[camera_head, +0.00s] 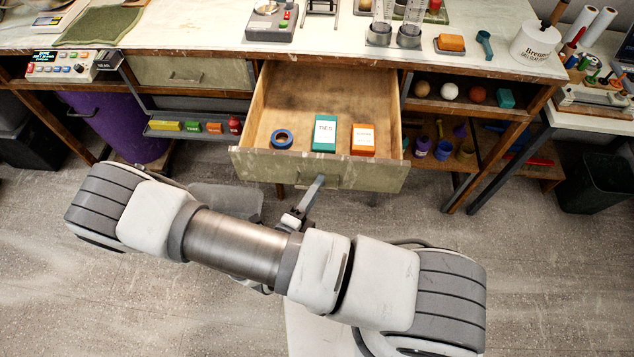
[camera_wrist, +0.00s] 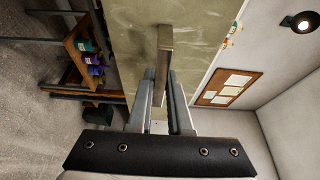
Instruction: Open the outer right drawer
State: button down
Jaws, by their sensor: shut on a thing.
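The right drawer (camera_head: 250,166) of the workbench is pulled well out, its greenish front facing me. Inside lie a blue tape roll (camera_head: 282,139), a teal box (camera_head: 325,133) and an orange-and-white box (camera_head: 362,140). My gripper (camera_head: 316,186) is at the middle of the drawer front, partly hidden behind my arm in the head view. In the wrist view my gripper (camera_wrist: 164,88) is shut on the drawer's bar handle (camera_wrist: 164,48), with the drawer front (camera_wrist: 195,40) just beyond it.
The left drawer (camera_head: 190,73) is closed. A purple bin (camera_head: 120,125) stands under the bench at left, a dark bin (camera_head: 595,183) at right. Shelves with balls and jars (camera_head: 450,91) are right of the drawer. The floor (camera_head: 540,270) at right is clear.

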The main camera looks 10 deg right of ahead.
jog(key=c, duration=0.8)
grip_release()
jog(key=shift+c, duration=0.2)
jog(key=v, duration=1.7)
jog(key=shift+a+b, duration=0.2)
jog(key=shift+b, duration=0.1)
jog(key=shift+s+r, duration=0.1)
